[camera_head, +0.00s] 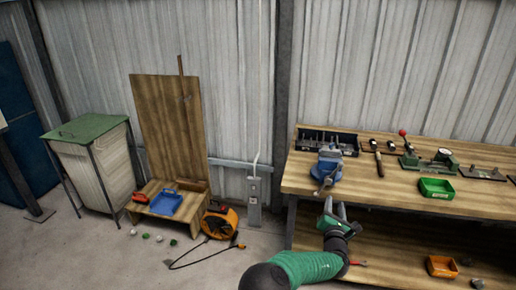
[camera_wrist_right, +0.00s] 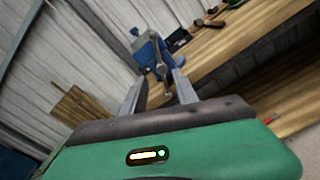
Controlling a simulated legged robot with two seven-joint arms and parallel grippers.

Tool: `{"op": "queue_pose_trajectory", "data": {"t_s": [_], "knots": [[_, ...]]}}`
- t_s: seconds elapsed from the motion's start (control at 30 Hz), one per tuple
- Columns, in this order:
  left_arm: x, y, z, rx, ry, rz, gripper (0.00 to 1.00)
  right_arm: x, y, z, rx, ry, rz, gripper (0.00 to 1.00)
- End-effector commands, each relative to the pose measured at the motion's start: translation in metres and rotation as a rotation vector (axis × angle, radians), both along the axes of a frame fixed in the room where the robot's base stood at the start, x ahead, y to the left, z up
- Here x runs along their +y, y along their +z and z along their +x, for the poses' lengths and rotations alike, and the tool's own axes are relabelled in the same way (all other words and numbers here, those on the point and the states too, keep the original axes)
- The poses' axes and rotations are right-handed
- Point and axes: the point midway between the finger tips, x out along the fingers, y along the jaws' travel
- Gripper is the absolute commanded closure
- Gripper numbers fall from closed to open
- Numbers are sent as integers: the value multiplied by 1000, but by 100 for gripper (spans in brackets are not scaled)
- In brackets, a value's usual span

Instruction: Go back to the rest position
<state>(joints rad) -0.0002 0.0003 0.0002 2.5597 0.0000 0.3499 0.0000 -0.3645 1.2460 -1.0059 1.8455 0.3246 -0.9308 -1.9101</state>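My right arm, with a green sleeve, comes in from the bottom of the head view. My right gripper (camera_head: 335,207) is in front of the workbench's (camera_head: 420,203) front edge, below and apart from a blue vise (camera_head: 328,166). In the right wrist view, the two grey fingers of the right gripper (camera_wrist_right: 160,82) stand apart with nothing between them. The blue vise (camera_wrist_right: 147,50) shows beyond the fingertips. My left gripper and left arm are not in view.
A green bin (camera_head: 436,188) and tools lie on the bench top. An orange bin (camera_head: 441,266) is on the lower shelf. At left stand a green-lidded container (camera_head: 90,128) and a wooden stand with a blue dustpan (camera_head: 166,202). An orange reel (camera_head: 220,221) and small balls lie on the floor.

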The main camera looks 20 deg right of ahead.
Motion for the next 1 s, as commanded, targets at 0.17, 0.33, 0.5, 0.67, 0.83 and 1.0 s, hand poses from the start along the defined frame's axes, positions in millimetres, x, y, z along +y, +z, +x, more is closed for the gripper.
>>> {"op": "queue_pose_trajectory", "data": {"t_s": [0.17, 0.33, 0.5, 0.67, 0.83, 1.0], "knots": [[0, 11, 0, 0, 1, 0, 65, -9, -41, -54, -85, -235, 581, 65], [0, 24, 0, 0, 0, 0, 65, 100, -86, -133, -180, -642, 1461, 65], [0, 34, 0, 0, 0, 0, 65, 225, -62, -213, -168, -1039, 1919, 65], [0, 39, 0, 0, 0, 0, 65, 280, -36, -282, -177, -1314, 2009, 65], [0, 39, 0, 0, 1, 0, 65, 290, -32, -306, -201, -1408, 2002, 65], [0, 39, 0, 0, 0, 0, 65, 290, -33, -306, -201, -1408, 2003, 65]]}}
